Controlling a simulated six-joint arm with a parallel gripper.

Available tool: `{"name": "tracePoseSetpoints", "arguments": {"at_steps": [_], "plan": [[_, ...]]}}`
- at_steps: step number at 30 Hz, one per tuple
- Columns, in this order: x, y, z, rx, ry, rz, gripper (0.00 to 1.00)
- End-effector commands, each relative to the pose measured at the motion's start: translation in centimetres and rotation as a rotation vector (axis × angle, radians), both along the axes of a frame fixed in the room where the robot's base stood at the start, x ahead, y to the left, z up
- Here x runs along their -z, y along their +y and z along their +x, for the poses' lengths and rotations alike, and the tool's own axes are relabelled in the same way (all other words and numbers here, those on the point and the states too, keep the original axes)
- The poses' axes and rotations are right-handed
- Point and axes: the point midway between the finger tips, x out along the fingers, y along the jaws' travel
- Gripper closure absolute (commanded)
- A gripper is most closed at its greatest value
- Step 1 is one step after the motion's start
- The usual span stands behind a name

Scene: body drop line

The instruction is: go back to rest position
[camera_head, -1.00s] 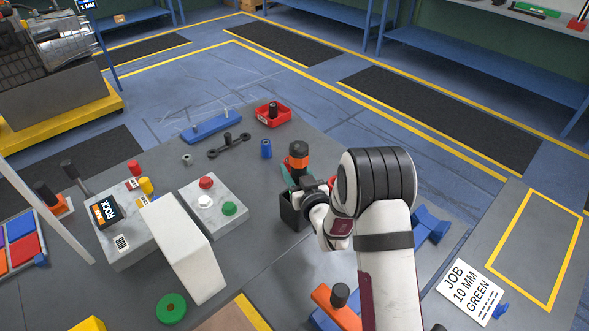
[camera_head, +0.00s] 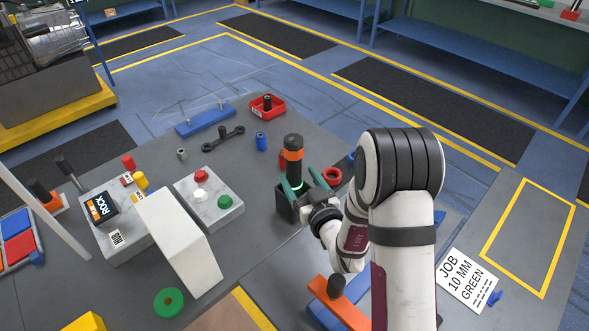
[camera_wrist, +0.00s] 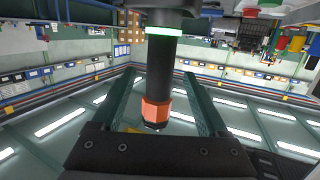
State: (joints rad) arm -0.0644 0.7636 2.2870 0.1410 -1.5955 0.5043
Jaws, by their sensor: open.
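A black tool with an orange band (camera_head: 293,155) stands upright in a dark square holder (camera_head: 284,208) on the grey bench. My gripper (camera_head: 304,178) is low beside the holder, with its two teal fingers spread apart. In the wrist view the tool (camera_wrist: 160,80) appears in the gap between the open fingers (camera_wrist: 160,75), with clear space on both sides of it. The fingers do not appear to touch the tool. My arm hides part of the bench to the right.
A red ring (camera_head: 332,177) lies just right of my gripper. A button box (camera_head: 209,200) and a white slanted block (camera_head: 178,240) stand to the left. An orange part with a black knob (camera_head: 338,305) is near my arm. A job card (camera_head: 467,281) lies at right.

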Motion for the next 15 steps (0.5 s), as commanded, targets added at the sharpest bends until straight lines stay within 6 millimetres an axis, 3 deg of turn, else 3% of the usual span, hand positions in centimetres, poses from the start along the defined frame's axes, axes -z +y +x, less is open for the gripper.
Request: {"name": "tracePoseSetpoints", "arguments": {"at_steps": [12, 15], "plan": [[0.03, -0.04, -0.04, 0.002, 0.005, 0.002, 0.23], [0.76, -0.4, -0.03, 0.035, 0.088, 0.039, 0.23]]}}
